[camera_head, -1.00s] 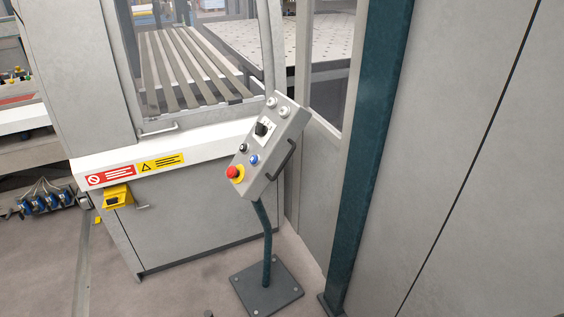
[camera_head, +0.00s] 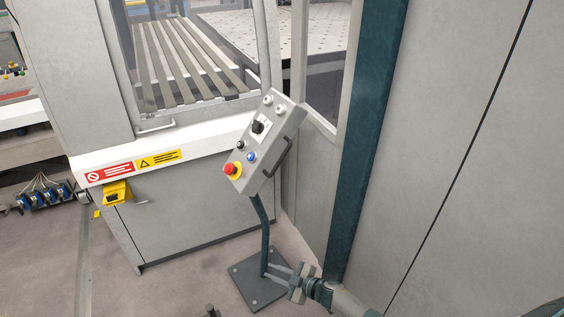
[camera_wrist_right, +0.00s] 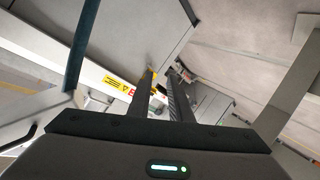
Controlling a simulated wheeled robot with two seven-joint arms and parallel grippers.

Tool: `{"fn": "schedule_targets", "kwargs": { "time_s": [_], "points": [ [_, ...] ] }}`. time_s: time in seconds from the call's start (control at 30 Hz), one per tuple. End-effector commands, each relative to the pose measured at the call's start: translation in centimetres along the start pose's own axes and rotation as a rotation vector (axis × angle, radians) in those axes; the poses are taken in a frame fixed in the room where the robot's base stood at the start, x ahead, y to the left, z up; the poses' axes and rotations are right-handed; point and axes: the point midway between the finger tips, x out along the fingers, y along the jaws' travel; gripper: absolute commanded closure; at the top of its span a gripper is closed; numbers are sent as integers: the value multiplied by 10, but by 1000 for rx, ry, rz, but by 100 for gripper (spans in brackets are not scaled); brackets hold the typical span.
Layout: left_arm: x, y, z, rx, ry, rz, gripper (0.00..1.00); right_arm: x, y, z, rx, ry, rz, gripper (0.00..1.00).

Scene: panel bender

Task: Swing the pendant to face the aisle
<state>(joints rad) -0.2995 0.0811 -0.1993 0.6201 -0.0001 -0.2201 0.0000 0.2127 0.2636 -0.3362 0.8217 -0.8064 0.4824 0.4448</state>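The pendant (camera_head: 266,143) is a tilted grey control box with a red stop button on a yellow ring, other knobs and a dark side handle (camera_head: 283,157). It sits on a bent teal post (camera_head: 263,232) with a square floor plate (camera_head: 246,287). My right gripper (camera_head: 274,272) is low, just right of the post's foot, below the box and apart from the handle. In the right wrist view its two fingers (camera_wrist_right: 164,92) stand apart with nothing gripped between them. My left gripper is not seen.
A teal pillar (camera_head: 366,140) and grey wall panels (camera_head: 455,150) stand close on the right. The machine cabinet (camera_head: 195,215) with warning labels and a yellow box (camera_head: 117,191) is behind the pendant. Open floor (camera_head: 170,285) lies at the lower left.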

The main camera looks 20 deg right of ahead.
Motion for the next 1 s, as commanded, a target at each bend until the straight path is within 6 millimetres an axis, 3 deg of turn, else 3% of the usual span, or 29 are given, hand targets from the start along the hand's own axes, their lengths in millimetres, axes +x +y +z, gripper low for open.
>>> {"fn": "schedule_targets", "kwargs": {
  "time_s": [0.03, 0.1, 0.2, 0.3, 0.4, 0.6, 0.8, 0.9, 1.0],
  "points": [
    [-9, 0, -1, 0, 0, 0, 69, 12, 40, -49, -87, 88, -32, 82],
    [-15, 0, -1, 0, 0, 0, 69, 23, 74, -104, -204, 190, -105, 82],
    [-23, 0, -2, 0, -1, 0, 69, 26, 114, -170, -371, 288, -230, 82],
    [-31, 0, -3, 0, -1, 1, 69, 19, 152, -220, -538, 322, -369, 82],
    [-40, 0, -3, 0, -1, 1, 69, 4, 191, -255, -696, 290, -508, 82],
    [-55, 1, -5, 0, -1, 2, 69, -46, 291, -294, -939, 40, -731, 82],
    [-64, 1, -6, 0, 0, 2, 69, -100, 379, -313, -1030, -261, -814, 82],
    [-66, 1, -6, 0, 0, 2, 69, -118, 404, -319, -1039, -354, -823, 82],
    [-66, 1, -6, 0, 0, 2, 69, -127, 415, -321, -1041, -399, -826, 82]
  ]
}}
